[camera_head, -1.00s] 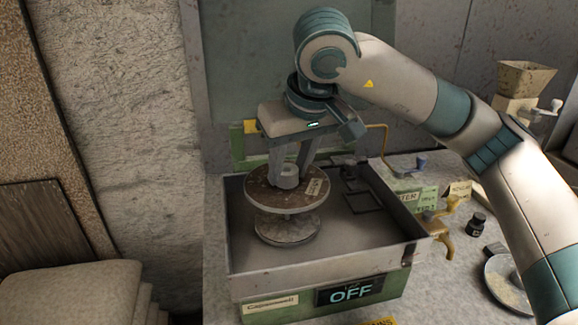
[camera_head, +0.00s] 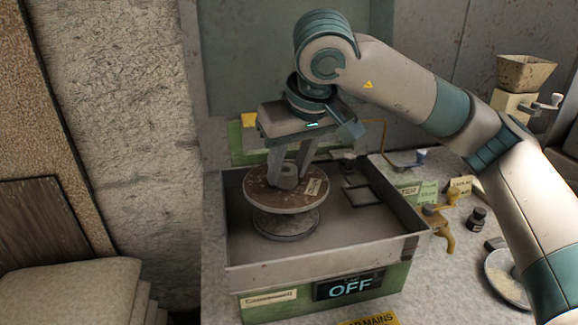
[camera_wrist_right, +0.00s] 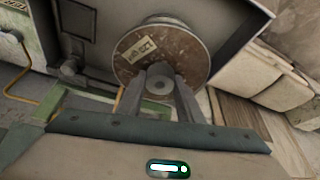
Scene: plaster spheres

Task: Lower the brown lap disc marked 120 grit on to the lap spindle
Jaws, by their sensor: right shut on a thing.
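The brown lap disc (camera_head: 262,196) is roughly level above the round grey plate of the lap spindle (camera_head: 287,226), inside the tray. My right gripper (camera_head: 288,178) is shut on the disc's grey central hub (camera_wrist_right: 160,84), one finger on each side. A narrow gap shows between disc and plate. The disc hides the spindle's middle, so I cannot tell whether bore and spindle line up. My left gripper is out of view.
The grey tray (camera_head: 330,250) surrounds the spindle, its walls close to the disc. Its green front has a display reading OFF (camera_head: 350,288). Brass taps (camera_head: 443,225), a black knob (camera_head: 477,217) and a hopper (camera_head: 525,73) stand to the right. Stacked slabs (camera_head: 70,290) lie left.

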